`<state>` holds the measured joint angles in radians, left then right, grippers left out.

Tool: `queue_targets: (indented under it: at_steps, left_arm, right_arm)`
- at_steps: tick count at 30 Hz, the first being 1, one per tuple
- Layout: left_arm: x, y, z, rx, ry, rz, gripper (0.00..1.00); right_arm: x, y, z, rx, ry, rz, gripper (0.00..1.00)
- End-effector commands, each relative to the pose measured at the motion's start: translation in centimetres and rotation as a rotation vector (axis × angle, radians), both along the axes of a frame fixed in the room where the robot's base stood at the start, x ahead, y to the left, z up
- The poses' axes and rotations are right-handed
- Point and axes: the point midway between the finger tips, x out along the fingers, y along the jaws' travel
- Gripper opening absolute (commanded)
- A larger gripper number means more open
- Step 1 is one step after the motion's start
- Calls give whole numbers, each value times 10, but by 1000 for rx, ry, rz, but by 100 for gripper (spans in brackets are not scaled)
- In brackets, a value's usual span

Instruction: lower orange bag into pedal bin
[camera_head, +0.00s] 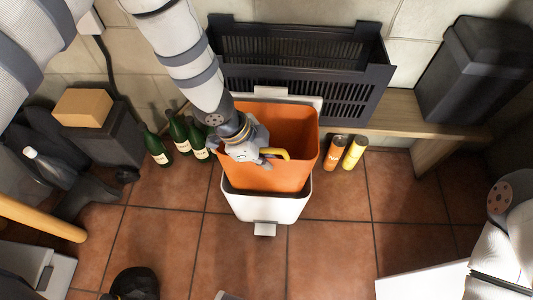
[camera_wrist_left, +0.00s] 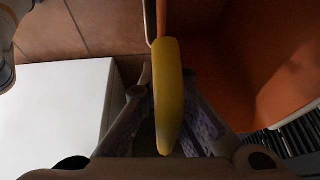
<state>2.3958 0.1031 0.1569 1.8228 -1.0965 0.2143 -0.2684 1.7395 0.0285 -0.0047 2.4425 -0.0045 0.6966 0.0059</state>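The orange bag (camera_head: 270,178) is a stiff, open-topped orange shape with a yellow handle (camera_head: 274,152). Its lower part is inside the white pedal bin (camera_head: 266,207), and its rim stands well above the bin's rim. The bin's front wall hides the bag's bottom. My left gripper (camera_head: 250,152) is at the bag's left side, and its fingers close around the yellow handle. The left wrist view shows the handle (camera_wrist_left: 168,95) between the fingers, with the bag's orange inside (camera_wrist_left: 245,50) to the right. My right gripper is out of view; part of its arm shows at the right edge.
A black slatted crate (camera_head: 300,45) stands on a wooden bench (camera_head: 415,126) behind the bin. Several green bottles (camera_head: 157,146) stand to the left. An orange can (camera_head: 333,153) and a yellow can (camera_head: 354,152) stand to the right. The tiled floor in front is mostly free.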

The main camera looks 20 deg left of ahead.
Motion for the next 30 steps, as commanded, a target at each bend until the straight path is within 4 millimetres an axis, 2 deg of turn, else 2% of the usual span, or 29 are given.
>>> queue_targets:
  at_steps: [1, 21, 30]
  left_arm:
    - [-2, 0, -13, 0, 6, 0, 0]
    - [-1, 0, -100, 1, 5, 0, 0]
    - [-1, 0, -137, 1, 4, 0, 0]
  right_arm:
    - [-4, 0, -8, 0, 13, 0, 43]
    - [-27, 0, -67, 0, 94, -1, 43]
    - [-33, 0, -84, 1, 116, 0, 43]
